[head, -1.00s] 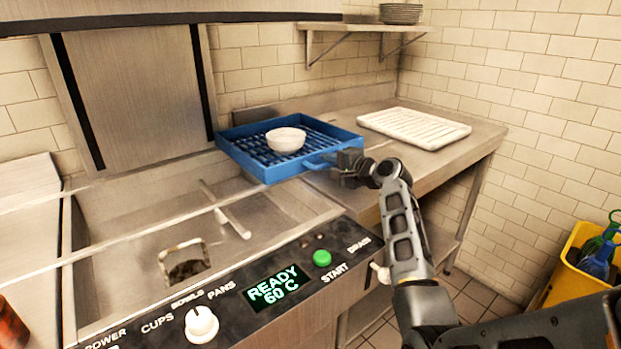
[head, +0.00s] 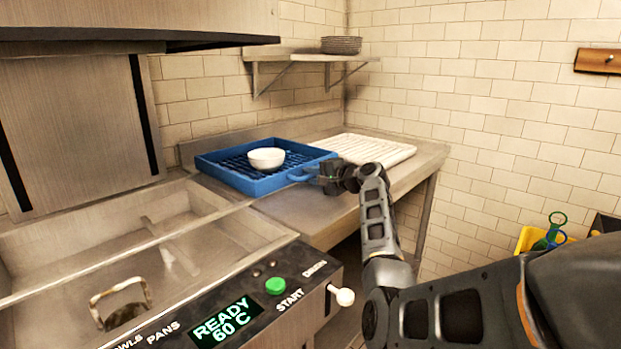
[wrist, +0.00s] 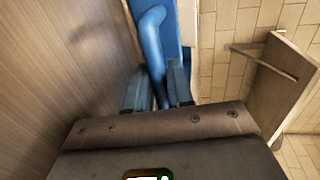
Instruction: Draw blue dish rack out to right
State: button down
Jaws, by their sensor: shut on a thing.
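The blue dish rack (head: 262,187) rests on the steel counter to the right of the dishwasher in the head view. A white bowl (head: 266,158) sits upright in it. My gripper (head: 324,179) is at the rack's right front side, shut on its looped handle (head: 299,175). In the wrist view the blue handle (wrist: 153,50) passes between the two fingers of my gripper (wrist: 159,90). The far side of the grip is hidden in the head view.
A white ribbed tray (head: 385,153) lies on the counter (head: 300,212) close behind and right of the rack. The dishwasher panel (head: 222,319) reads READY 60 C. A shelf with stacked plates (head: 341,45) is above.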

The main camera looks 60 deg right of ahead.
jog(key=shift+s+d, duration=0.2)
jog(key=shift+d, duration=0.1)
jog(key=c, duration=1.3)
grip_release()
jog(key=shift+o, duration=0.7)
jog(key=shift+w, duration=0.1)
jog(key=v, duration=0.7)
jog(key=shift+s+a, duration=0.15)
jog(key=shift+s, duration=0.25)
